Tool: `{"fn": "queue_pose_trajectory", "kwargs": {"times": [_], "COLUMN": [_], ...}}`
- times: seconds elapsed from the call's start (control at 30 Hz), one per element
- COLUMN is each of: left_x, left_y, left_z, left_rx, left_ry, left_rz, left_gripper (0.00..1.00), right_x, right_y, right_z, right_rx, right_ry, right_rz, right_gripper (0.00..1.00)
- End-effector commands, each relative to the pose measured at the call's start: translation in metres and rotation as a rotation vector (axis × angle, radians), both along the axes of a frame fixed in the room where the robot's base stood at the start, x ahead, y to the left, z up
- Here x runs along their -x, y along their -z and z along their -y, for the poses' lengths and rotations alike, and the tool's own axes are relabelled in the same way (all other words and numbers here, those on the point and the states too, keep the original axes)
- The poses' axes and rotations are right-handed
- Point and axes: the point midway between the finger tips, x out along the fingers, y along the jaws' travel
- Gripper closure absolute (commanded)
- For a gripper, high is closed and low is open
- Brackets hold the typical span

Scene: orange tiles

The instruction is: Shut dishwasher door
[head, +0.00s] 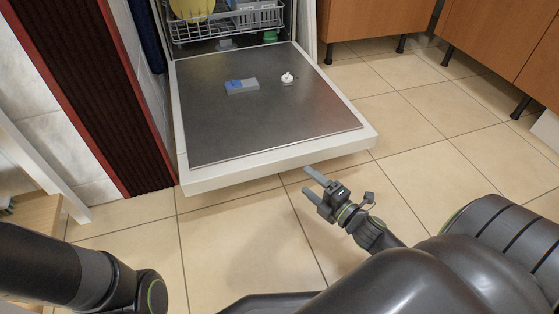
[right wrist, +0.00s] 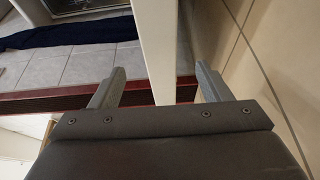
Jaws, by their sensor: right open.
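The dishwasher door (head: 300,118) is folded down and lies open, about level, with its metal inner face up and its white front edge toward me. My right gripper (head: 309,181) is open just in front of that edge, right of its middle. In the right wrist view, the white door edge (right wrist: 155,45) runs between the two spread fingers of the right gripper (right wrist: 158,70), with a gap on each side. It is not gripped. My left arm comes in at the lower left of the head view; its gripper is out of view.
A lower rack (head: 225,24) with a yellow dish (head: 191,8) sits inside the dishwasher. A blue and grey piece (head: 241,86) and a white cap (head: 287,78) are on the door's inner face. Wooden cabinets (head: 375,18) stand at the right. Tiled floor is clear right of the door.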

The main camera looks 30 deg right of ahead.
Motion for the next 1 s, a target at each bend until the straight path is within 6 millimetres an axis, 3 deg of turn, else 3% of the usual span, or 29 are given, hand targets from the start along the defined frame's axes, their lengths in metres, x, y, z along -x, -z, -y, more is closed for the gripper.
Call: {"fn": "queue_pose_trajectory", "kwargs": {"times": [0.6,0.8,1.0], "left_x": [0.0,0.0,0.0], "left_y": [-0.002,-0.001,-0.001], "left_z": [0.0,0.0,0.0], "left_rx": [0.0,0.0,0.0], "left_ry": [-0.001,-0.001,-0.001], "left_rz": [0.0,0.0,0.0], "left_gripper": [0.07,0.07,0.07], "right_x": [-0.106,-0.122,-0.124], "right_y": [0.001,0.001,0.001], "right_z": [-0.017,-0.019,-0.019], "right_rx": [-0.001,-0.001,-0.001], "right_ry": [0.002,0.002,0.002], "right_rz": [0.002,0.001,0.001], "right_gripper": [0.29,0.29,0.29]}}
